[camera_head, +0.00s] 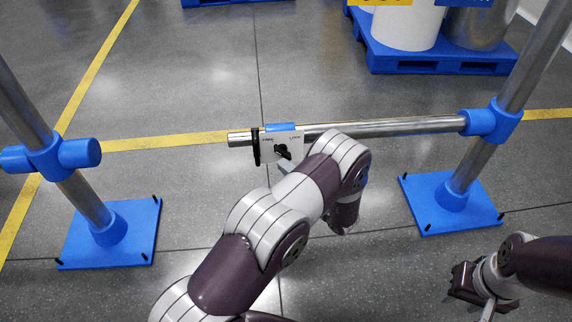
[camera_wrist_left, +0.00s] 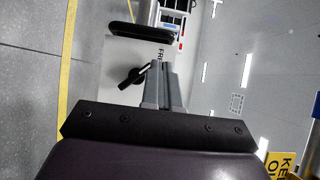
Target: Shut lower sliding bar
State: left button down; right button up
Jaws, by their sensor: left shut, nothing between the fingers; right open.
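The lower sliding bar (camera_head: 390,127) is a silver tube running level from the blue fitting (camera_head: 490,122) on the right post. Its left end (camera_head: 238,139) is free, with a wide gap to the blue socket (camera_head: 78,153) on the left post. A white latch plate (camera_head: 270,148) with a black knob (camera_head: 283,151) sits on the bar; the knob also shows in the left wrist view (camera_wrist_left: 132,77), beside the word FREE. My left gripper (camera_head: 286,166) is shut and empty, its fingertips (camera_wrist_left: 165,80) close to the knob; contact is unclear. My right gripper (camera_head: 470,285) is open, low at right, away from the bar.
Both posts stand on blue floor plates (camera_head: 110,235) (camera_head: 450,205). A blue pallet (camera_head: 440,62) with drums is behind at upper right. Yellow lines mark the grey floor. The space between bar end and left post is clear.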

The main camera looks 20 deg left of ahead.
aim_at(268, 152)
pick_arm(q)
jog(key=b+x, duration=0.2)
jog(key=x, duration=0.5)
jog(key=shift+w+a, duration=0.15)
jog(key=shift+a, duration=0.15)
